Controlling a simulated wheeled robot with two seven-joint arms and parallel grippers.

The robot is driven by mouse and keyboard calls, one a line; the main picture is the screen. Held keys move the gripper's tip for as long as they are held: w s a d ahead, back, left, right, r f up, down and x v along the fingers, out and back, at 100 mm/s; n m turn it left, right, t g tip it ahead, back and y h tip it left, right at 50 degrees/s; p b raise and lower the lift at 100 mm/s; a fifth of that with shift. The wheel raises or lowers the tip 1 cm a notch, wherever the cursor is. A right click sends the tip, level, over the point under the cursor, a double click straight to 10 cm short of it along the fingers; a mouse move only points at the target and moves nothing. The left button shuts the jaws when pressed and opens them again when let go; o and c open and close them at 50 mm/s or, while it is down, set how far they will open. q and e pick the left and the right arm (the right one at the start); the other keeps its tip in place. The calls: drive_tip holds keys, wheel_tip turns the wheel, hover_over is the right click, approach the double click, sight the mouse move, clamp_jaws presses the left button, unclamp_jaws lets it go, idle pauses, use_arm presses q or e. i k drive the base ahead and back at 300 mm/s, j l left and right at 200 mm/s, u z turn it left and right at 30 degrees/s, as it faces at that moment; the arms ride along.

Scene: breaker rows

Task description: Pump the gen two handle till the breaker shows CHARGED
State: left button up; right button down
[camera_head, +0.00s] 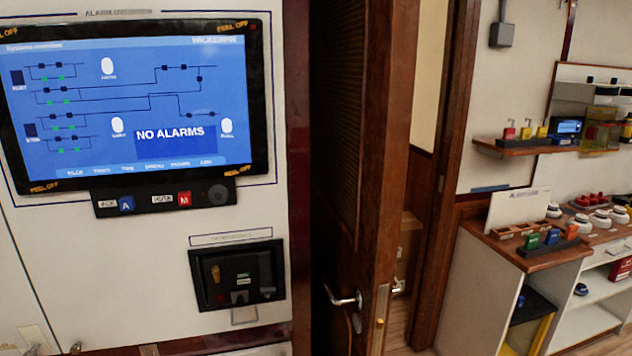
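A black-framed breaker (237,275) is set in the white cabinet front, below the big screen. A label plate (231,238) sits above it, its text too small to read. On the breaker face I see an upright tan lever-like part (215,273), a small green indicator (243,275), a red spot at lower left and grey parts at the bottom. The indicator's words are too small to read, and I cannot tell which part is the pump handle. Neither of my grippers shows in this view.
The screen (130,100) reads NO ALARMS. A switch strip (165,197) with blue A and red M knobs sits below it. A brown door (375,150) with a lever handle (343,298) stands right of the cabinet. A counter (530,255) with coloured items is far right.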

sight(266, 290)
drive_tip(key=k+j, duration=0.15)
drive_tip(key=j, duration=0.2)
drive_tip(key=k+j, duration=0.35)
drive_tip(key=j, duration=0.3)
